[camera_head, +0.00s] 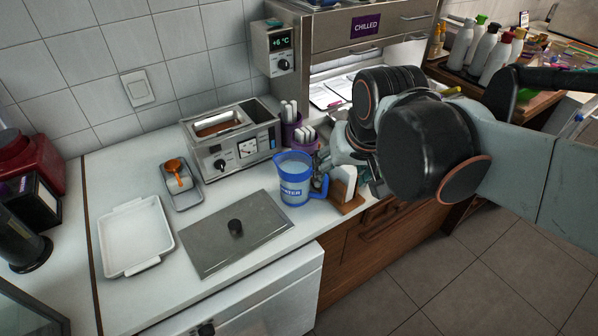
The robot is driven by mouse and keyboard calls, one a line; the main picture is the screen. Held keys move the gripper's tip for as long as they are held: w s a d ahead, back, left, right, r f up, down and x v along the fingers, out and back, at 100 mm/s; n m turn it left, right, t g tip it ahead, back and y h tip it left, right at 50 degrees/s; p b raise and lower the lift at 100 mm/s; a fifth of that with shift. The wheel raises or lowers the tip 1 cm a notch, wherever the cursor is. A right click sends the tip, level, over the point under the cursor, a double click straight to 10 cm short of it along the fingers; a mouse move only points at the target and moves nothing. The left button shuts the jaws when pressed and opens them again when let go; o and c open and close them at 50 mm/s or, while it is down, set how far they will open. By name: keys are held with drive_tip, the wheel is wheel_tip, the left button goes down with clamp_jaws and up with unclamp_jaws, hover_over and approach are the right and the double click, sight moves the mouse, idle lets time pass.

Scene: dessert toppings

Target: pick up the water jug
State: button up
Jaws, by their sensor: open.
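The water jug (293,174) is blue with a white band lettered "WATER". It stands upright on the white counter, right of the grey lid, with its handle facing right. My gripper (323,160) is just right of the jug, close to the upper handle. Its fingers are small in view and partly hidden by my dark wrist. It is open, and I cannot tell whether it touches the handle.
A napkin holder (346,190) stands close to the jug's right near the counter edge. Purple cups (291,133) with white sticks and a metal warmer (232,142) are behind. A grey lid (236,246) and white tray (136,237) lie to the left.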

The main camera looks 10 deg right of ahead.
drive_tip(key=w+r+m+g+p, duration=0.35)
drive_tip(key=w+p, duration=0.25)
drive_tip(key=w, duration=0.2)
drive_tip(key=m+g+p, duration=0.1)
drive_tip(key=p, duration=0.1)
approach(303, 182)
drive_tip(key=d, duration=0.1)
drive_tip(key=d+f, duration=0.1)
drive_tip(key=d, duration=0.1)
drive_tip(key=w+d+f, duration=0.1)
drive_tip(key=shift+d, duration=0.35)
drive_tip(key=shift+s+f+b, duration=0.15)
drive_tip(key=shift+f+b, duration=1)
drive_tip(key=shift+f, duration=1.75)
drive_tip(key=shift+r, duration=0.1)
clamp_jaws()
